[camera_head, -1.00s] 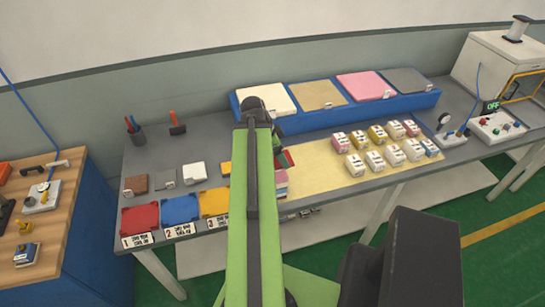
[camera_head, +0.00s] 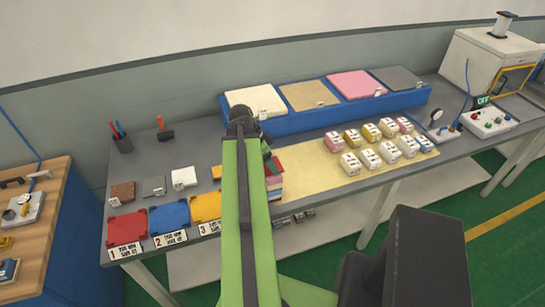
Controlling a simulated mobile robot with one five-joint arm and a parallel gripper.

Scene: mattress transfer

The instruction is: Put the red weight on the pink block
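A red piece (camera_head: 278,164), likely the red weight, shows just right of my arm, at the top of a small stack of coloured blocks. A pink block (camera_head: 277,179) is in that stack beneath it, with paler layers lower down. I cannot tell whether the red piece rests on the pink one or is held just above it. The dark end of my arm is over the table near the stack. My gripper's fingers are mostly hidden behind the green arm link, so their opening and any grasp cannot be seen.
A blue rack (camera_head: 300,121) at the back holds cream, tan, pink and grey slabs. Several small labelled blocks stand on a yellow mat (camera_head: 310,172) to the right. Red (camera_head: 126,228), blue (camera_head: 169,216) and yellow (camera_head: 206,207) trays lie at the front left.

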